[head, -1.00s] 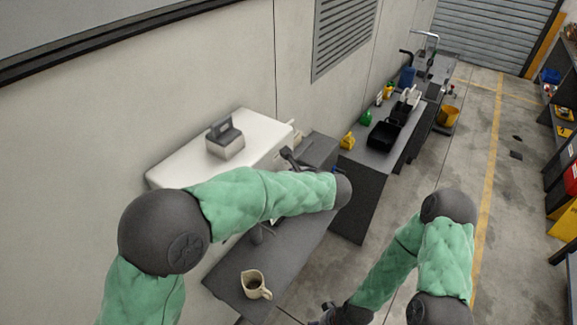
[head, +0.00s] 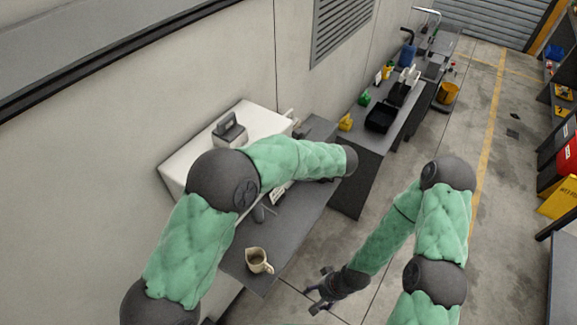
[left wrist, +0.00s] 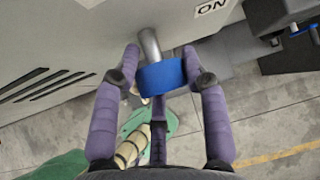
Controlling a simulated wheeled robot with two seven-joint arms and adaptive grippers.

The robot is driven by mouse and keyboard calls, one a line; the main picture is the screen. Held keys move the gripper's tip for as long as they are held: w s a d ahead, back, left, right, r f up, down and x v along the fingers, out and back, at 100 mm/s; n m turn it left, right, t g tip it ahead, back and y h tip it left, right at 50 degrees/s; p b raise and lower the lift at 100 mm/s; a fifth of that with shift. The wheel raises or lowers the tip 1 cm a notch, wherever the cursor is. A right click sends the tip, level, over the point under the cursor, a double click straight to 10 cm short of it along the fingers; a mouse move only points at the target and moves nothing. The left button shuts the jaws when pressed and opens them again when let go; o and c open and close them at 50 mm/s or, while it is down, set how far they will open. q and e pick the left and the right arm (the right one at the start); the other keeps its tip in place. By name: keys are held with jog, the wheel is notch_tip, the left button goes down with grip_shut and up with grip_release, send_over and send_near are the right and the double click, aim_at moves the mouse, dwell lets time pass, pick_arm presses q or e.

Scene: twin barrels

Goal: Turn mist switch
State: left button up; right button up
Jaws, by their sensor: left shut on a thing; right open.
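The switch has a blue grip (left wrist: 162,76) on a metal shaft (left wrist: 150,44), which comes out of a grey-white housing in the left wrist view. A white label reading "ON" (left wrist: 212,7) is on the housing above it. My left gripper (left wrist: 162,62) has its purple fingers on both sides of the blue grip and is shut on it. In the head view my own left arm hides the switch and that gripper; the white machine (head: 262,118) stands behind the arm. My right gripper (head: 318,292) is open and empty, over the floor.
A cream jug (head: 257,261) stands on the near end of the dark bench (head: 300,215). A farther bench holds a black tray (head: 381,117) and yellow and green containers. Open concrete floor (head: 490,220) lies to the right.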

pick_arm(q)
jog(key=shift+s+d+f, duration=0.15)
jog(key=shift+s+f, duration=0.1)
jog(key=shift+f, duration=0.2)
jog(key=o, duration=1.1)
jog(key=shift+w+d, duration=0.2)
jog(key=shift+d, duration=0.05)
jog(key=shift+a+r, duration=0.2)
jog(key=shift+r, duration=0.15)
jog(key=v, duration=1.1)
jog(key=shift+s+d+r, duration=0.2)
jog(key=shift+d, duration=0.1)
